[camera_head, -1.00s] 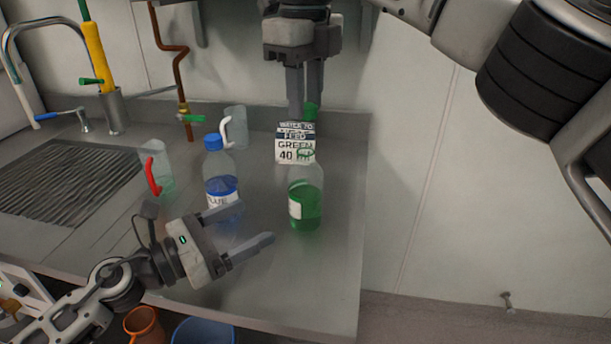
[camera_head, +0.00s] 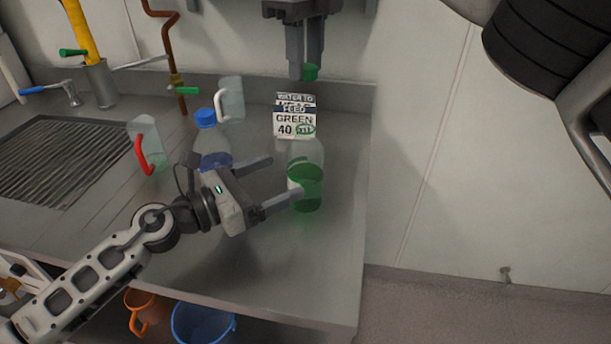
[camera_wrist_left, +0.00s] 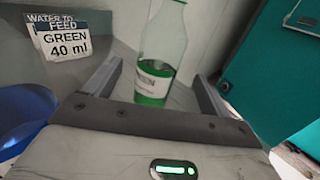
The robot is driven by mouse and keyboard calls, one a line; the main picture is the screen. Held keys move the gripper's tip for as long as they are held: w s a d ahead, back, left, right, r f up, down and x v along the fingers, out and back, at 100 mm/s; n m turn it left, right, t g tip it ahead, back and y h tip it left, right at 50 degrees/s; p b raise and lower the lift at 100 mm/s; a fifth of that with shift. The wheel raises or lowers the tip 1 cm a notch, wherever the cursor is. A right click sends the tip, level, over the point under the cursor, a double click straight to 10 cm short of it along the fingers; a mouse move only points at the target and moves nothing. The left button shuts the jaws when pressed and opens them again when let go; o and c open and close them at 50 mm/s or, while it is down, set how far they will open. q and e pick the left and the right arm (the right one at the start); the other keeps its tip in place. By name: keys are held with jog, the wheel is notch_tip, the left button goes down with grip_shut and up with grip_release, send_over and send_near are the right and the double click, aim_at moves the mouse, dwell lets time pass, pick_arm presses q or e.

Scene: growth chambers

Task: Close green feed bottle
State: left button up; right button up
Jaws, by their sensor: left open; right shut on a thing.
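The green feed bottle (camera_head: 306,188) stands upright on the steel counter, with green liquid low in it and its neck uncapped. In the left wrist view the bottle (camera_wrist_left: 160,50) shows a white label and stands beyond and between the finger lines. My left gripper (camera_head: 285,177) is open, its fingers pointing at the bottle from the left; I cannot tell whether they touch it. My right gripper (camera_head: 309,70) is above and behind the bottle, shut on the green cap (camera_head: 310,73), apart from the neck.
A blue-capped bottle (camera_head: 206,119) stands left of the green one, partly behind my left gripper. A sign reading GREEN 40 ml (camera_head: 295,118) stands behind the green bottle. Clear jugs (camera_head: 147,143) stand further left. The counter's right edge is near; its front right is clear.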

aim_at(290, 172)
pick_arm(q)
jog(key=x, duration=0.6)
jog(key=shift+w+d, duration=0.25)
jog(key=shift+d, duration=0.05)
jog(key=c, duration=1.5)
jog(key=shift+o, duration=0.3)
pick_arm(e)
jog(key=shift+f, duration=2.5)
jog(key=shift+f, duration=0.1)
jog(key=shift+f, duration=0.8)
jog(key=shift+f, duration=0.55)
